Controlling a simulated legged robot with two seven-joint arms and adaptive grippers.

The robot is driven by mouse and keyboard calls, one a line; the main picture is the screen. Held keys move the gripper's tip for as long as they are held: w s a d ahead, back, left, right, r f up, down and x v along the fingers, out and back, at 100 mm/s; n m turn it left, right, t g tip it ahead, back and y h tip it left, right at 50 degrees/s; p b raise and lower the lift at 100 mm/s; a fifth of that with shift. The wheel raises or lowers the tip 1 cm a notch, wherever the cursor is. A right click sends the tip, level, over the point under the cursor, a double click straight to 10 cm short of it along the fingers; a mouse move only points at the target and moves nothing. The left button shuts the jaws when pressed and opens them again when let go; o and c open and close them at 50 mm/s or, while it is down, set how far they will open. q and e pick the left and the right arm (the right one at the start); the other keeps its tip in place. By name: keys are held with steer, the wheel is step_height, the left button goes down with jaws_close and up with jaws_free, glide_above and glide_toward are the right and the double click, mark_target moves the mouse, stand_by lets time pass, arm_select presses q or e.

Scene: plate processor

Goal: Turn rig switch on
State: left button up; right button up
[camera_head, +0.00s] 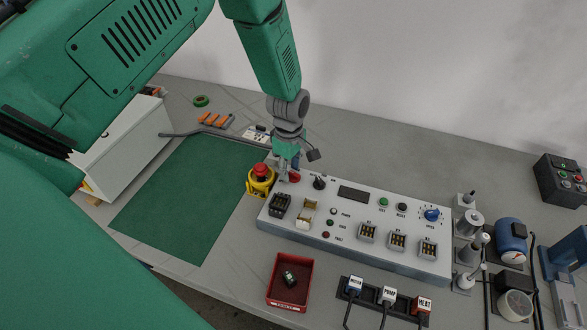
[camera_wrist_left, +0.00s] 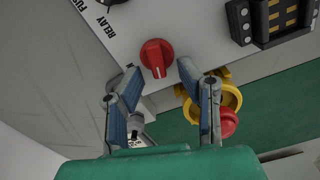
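The red rotary switch (camera_head: 294,176) is at the far left corner of the grey control panel (camera_head: 345,255). In the left wrist view the red switch (camera_wrist_left: 156,55) has a raised grip and a pale mark near its lower end. My left gripper (camera_head: 286,166) is above that corner of the panel. In the wrist view the left gripper (camera_wrist_left: 158,72) is open, with one blue-padded finger to each side of the switch's lower end; I cannot tell whether they touch it. My right gripper is not in view.
A red emergency button (camera_head: 261,170) in a yellow collar stands close beside the gripper, also in the wrist view (camera_wrist_left: 228,122). A black selector knob (camera_head: 319,183) is to the right. A red tray (camera_head: 272,296) is in front. The green mat (camera_head: 180,200) is clear.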

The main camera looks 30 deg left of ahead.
mark_target(300, 176)
arm_select(q)
steer(key=shift+a+f, duration=0.25)
steer(key=shift+f, duration=0.15)
steer(key=shift+d+r, duration=0.1)
steer(key=shift+d, duration=0.2)
steer(key=d, duration=0.2)
steer(key=shift+d+r, duration=0.35)
steer(key=shift+d, duration=0.05)
jaws_close()
steer(key=shift+d, duration=0.1)
steer(key=shift+a+f, duration=0.1)
steer(key=shift+a, duration=0.85)
steer(key=shift+a+m, duration=0.25)
steer(key=shift+m, duration=0.15)
steer(key=m, duration=0.2)
steer(key=shift+d+m, duration=0.35)
steer(key=shift+m, duration=0.05)
steer(key=m, duration=0.4)
steer(key=shift+m, duration=0.3)
steer(key=m, duration=0.3)
steer(key=shift+f+m, duration=0.1)
steer(key=shift+m, duration=1.8)
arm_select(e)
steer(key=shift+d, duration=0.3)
